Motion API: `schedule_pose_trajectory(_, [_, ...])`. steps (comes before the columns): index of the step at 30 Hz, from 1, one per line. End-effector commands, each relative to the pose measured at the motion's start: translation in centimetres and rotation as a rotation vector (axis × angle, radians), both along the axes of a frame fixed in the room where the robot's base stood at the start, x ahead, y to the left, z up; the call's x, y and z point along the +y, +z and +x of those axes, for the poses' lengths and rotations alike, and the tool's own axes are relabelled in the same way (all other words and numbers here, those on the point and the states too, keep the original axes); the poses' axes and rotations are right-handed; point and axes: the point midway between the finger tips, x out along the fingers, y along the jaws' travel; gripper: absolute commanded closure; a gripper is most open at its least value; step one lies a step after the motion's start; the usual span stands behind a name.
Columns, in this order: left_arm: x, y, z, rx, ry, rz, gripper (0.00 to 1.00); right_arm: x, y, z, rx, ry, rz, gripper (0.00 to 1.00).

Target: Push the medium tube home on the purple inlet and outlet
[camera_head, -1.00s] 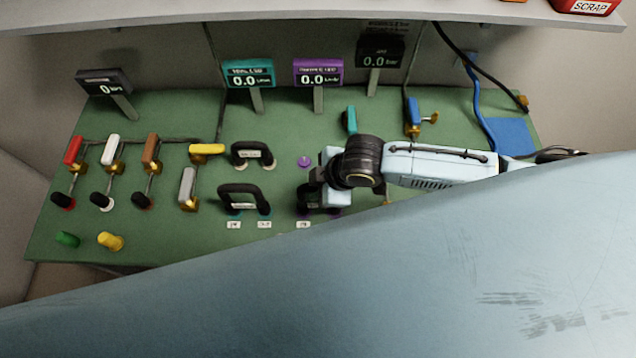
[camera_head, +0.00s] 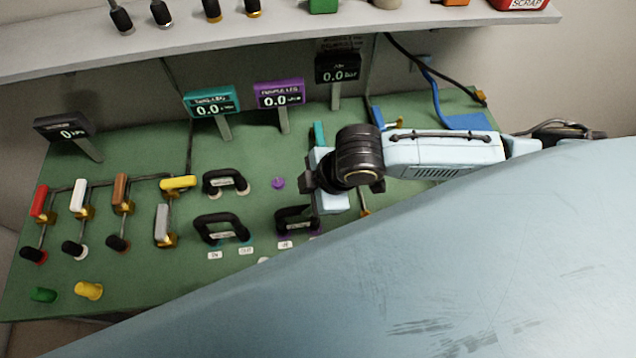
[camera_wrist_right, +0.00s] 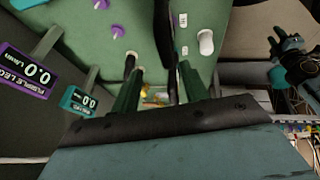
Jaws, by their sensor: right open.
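The medium tube, a black arch with a pale label (camera_head: 295,222), stands at the purple inlet and outlet, partly behind my right gripper. Purple shows at its feet; how deep they sit cannot be told. My right gripper (camera_head: 318,186) is open, above and just right of the arch, with its far side hidden. In the right wrist view, the green fingers of my right gripper (camera_wrist_right: 160,88) are spread, and a black bar of the tube (camera_wrist_right: 163,38) runs between them. Purple pegs (camera_wrist_right: 117,31) show beside it.
Two more black arches (camera_head: 225,180) (camera_head: 221,228) stand to the left. Coloured-handle valves (camera_head: 122,190) fill the green board's left side. Meter displays (camera_head: 280,94) stand at the back, below a shelf (camera_head: 250,40). My own pale arm covers the lower right.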

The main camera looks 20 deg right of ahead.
Motion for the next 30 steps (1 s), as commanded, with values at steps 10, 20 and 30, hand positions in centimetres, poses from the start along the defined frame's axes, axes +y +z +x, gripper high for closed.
schedule_pose_trajectory(10, [0.0,0.2,0.0,0.0,0.0,0.0,0.64,-1.6,4.5,-1.4,0.0,0.0,0.0,0.55])
schedule_pose_trajectory(20, [0.0,0.2,0.0,0.0,0.0,0.0,0.64,-1.7,4.7,-1.5,0.0,0.0,0.0,0.55])
schedule_pose_trajectory(30, [0.0,0.2,0.0,0.0,0.0,0.0,0.64,-1.7,4.7,-1.5,0.0,0.0,0.0,0.55])
